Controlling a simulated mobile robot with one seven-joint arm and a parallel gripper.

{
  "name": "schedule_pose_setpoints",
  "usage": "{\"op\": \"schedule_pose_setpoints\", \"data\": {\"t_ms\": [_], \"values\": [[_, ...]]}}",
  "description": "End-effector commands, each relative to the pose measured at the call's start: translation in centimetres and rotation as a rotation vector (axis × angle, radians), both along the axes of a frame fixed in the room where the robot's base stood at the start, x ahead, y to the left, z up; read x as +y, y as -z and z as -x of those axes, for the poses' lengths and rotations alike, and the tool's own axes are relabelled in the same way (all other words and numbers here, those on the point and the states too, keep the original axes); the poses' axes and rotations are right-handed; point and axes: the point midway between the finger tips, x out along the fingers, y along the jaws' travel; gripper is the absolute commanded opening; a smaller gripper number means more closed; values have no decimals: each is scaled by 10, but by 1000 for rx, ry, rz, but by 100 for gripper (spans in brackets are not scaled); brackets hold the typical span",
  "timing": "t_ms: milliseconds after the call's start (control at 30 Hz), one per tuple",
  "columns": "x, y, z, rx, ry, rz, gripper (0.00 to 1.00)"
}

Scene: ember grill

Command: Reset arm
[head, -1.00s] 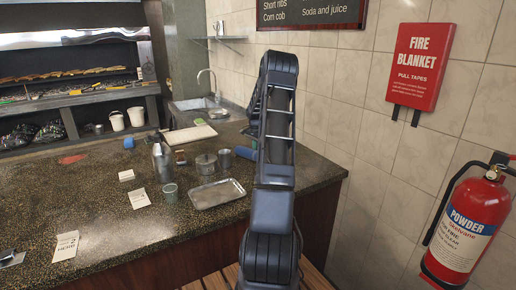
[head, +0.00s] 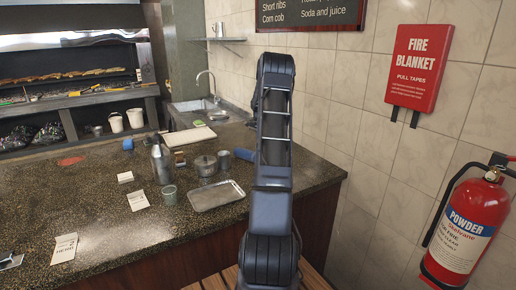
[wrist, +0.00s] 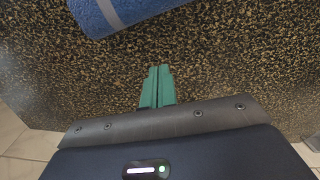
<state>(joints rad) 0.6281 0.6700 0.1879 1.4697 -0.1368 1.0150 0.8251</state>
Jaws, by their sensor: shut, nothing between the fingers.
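My gripper (wrist: 158,88) shows in the wrist view as two green fingers shut together with nothing between them. It is over the speckled dark counter (wrist: 230,75), near the counter's edge. A blue rolled item (wrist: 120,14) with a pale band lies on the counter just beyond the fingertips, apart from them. In the head view my arm stands upright at the middle and hides the gripper. Part of the blue roll (head: 244,154) shows just left of the arm.
A tiled wall with a fire blanket box (head: 413,68) and a fire extinguisher (head: 463,225) stands at right. The counter's near left is mostly clear.

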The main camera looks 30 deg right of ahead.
Motion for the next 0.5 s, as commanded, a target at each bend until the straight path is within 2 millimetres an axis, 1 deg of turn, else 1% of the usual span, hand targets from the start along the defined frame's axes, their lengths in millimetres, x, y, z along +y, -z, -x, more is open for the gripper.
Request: {"op": "schedule_pose_setpoints", "data": {"t_ms": [33,200,333,500], "values": [[1,-11,-1,-3,-2,2,0],[1,-38,-1,-3,-2,2,0],[1,-49,-1,-1,-1,1,0],[1,-56,0,-1,-1,1,0]]}}
